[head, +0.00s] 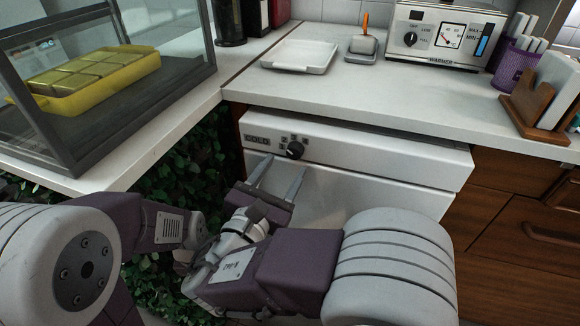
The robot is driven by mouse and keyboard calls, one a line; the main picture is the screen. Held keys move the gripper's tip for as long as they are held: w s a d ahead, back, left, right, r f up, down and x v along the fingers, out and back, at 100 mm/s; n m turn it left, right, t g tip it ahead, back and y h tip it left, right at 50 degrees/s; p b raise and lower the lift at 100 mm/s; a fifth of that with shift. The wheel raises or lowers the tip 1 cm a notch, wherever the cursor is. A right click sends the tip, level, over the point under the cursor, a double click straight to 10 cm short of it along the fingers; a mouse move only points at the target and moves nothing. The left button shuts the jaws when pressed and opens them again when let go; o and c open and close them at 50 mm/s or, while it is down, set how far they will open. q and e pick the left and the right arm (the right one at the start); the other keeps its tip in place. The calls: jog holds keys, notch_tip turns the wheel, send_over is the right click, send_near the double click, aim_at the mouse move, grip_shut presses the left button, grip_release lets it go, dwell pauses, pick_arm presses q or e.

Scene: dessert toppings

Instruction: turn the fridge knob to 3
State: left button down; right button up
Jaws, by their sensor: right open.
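The fridge (360,156) is a white unit under the counter, with a front panel marked COLD. Its black round knob (294,149) sits on that panel, right of the COLD label (257,139). Small dark number labels surround the knob; I cannot read them or tell which one the knob points to. My right gripper (284,168) is open and empty, with its two fingers pointing up toward the panel, just below the knob. I cannot tell how far the fingertips are from the panel. My left arm shows at the lower left, but its gripper does not show.
The counter above holds a white tray (299,58), a small grey dish (362,46) and a warmer (445,37) with a dial. A glass case (186,75) with a yellow tray (80,93) stands left. Wooden drawers (510,225) are at right, green foliage (170,160) at left.

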aim_at(292, 155)
jog(key=b+x, duration=0.1)
jog(key=x, duration=0.3)
jog(key=shift+f, duration=0.1)
jog(key=shift+w, duration=0.15)
grip_shut()
pick_arm(q)
notch_tip(292, 155, down, 2)
jog(key=shift+f, duration=0.1)
pick_arm(e)
jog(key=shift+m, duration=0.3)
jog(key=m+b, duration=0.1)
jog(key=m, duration=0.2)
jog(key=shift+m+b, duration=0.3)
pick_arm(q)
jog(key=shift+f+b, duration=1.2)
jog(key=shift+f, duration=0.65)
pick_arm(e)
jog(key=shift+m+y, duration=0.3)
jog(key=shift+m, duration=1.8)
